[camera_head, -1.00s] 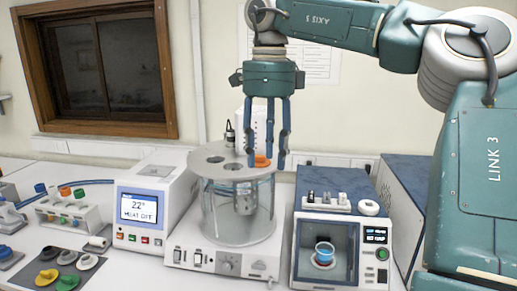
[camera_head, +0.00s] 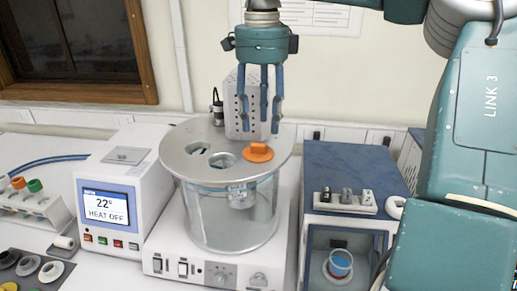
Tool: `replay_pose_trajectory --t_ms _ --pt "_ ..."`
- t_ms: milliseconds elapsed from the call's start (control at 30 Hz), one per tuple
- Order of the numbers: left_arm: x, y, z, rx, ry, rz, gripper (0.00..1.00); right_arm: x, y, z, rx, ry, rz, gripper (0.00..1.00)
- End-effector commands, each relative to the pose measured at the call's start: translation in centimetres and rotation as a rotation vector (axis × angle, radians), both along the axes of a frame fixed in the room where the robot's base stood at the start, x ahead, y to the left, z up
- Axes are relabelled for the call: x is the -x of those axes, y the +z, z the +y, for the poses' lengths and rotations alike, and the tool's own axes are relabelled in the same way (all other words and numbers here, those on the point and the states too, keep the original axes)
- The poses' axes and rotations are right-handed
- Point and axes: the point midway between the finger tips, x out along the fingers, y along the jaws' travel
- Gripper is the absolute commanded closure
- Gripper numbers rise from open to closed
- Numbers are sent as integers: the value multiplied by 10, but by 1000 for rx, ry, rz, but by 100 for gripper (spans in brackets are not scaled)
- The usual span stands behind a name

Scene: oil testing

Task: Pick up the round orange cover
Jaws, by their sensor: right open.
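The round orange cover (camera_head: 258,153) sits on the metal lid (camera_head: 190,160) of the glass bath (camera_head: 213,215), at the lid's right side. It has a raised grip on top. My right gripper (camera_head: 262,125) hangs pointing down just above and behind the cover in the picture. Its blue fingers are spread and hold nothing. I cannot tell the exact gap between the fingertips and the cover. My left gripper is not in view.
Two open holes show in the lid left of the cover. A white perforated box (camera_head: 240,105) stands behind the gripper. A heater unit (camera_head: 120,200) with a screen stands left. A blue-topped device (camera_head: 350,175) stands right. A tube rack (camera_head: 30,208) is at far left.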

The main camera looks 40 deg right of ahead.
Motion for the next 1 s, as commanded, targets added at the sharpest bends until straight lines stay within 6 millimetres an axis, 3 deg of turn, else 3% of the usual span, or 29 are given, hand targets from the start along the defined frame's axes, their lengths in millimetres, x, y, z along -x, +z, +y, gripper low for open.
replay_pose_trajectory --t_ms 267,500,800,1000 --pt "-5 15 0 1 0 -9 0 -2 -22 2 -2 1 3 57" --pt "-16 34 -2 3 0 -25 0 -5 -57 3 -1 0 2 57" --pt "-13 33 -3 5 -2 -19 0 -6 -64 3 0 -1 -1 57" --pt "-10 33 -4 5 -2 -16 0 -6 -64 3 0 -1 -1 95"
